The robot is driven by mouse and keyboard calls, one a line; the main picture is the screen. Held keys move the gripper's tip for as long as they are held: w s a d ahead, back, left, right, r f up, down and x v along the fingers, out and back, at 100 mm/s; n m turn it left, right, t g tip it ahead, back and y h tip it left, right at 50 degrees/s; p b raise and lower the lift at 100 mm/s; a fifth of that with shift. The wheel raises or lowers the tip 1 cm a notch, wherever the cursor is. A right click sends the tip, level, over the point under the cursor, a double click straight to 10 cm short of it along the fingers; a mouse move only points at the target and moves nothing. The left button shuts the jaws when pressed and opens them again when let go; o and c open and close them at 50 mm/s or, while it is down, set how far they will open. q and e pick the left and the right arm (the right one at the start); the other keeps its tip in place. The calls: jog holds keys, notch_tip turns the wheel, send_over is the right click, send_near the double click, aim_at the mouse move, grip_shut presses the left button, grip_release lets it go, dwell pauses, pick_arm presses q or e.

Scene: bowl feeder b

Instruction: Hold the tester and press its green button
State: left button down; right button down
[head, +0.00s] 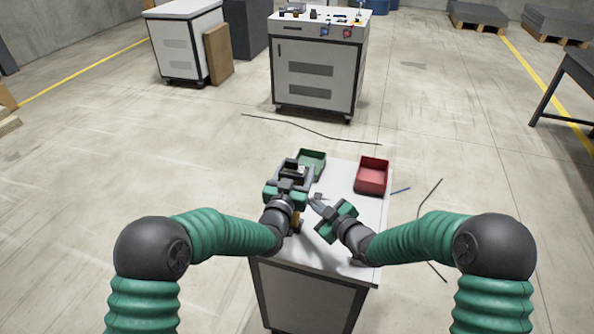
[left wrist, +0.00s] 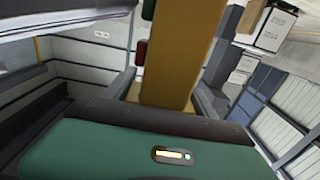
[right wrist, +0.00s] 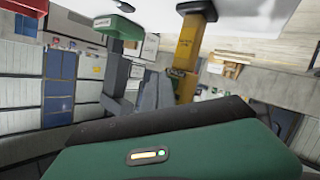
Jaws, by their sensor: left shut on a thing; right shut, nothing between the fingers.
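The yellow tester (left wrist: 166,50) stands between the two grey fingers of my left gripper (left wrist: 165,92), which is shut on it. In the right wrist view the tester (right wrist: 187,48) shows as a yellow body with a dark end. In the head view a yellow part (head: 297,222) shows below my left gripper (head: 292,178), over the table. My right gripper (head: 317,200) is shut and empty, to the right of the left one and apart from the tester. Its grey fingers (right wrist: 150,95) show in the right wrist view. I cannot make out the green button in any view.
A white-topped table (head: 340,190) is under both grippers. A green bin (head: 312,160) stands at its back left and a red bin (head: 372,174) at its back right. A white cabinet (head: 315,75) stands beyond. The table's front right is clear.

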jog(key=shift+a, duration=0.3)
dwell(0.5)
jog(key=shift+s+d, duration=0.15)
jog(key=shift+d, duration=0.55)
pick_arm(q)
jog(key=shift+c, duration=1)
grip_release()
pick_arm(e)
jog(key=s+d, duration=0.1)
jog(key=d, duration=0.4)
jog(key=shift+s+d, duration=0.4)
pick_arm(q)
jog(key=shift+s, duration=0.1)
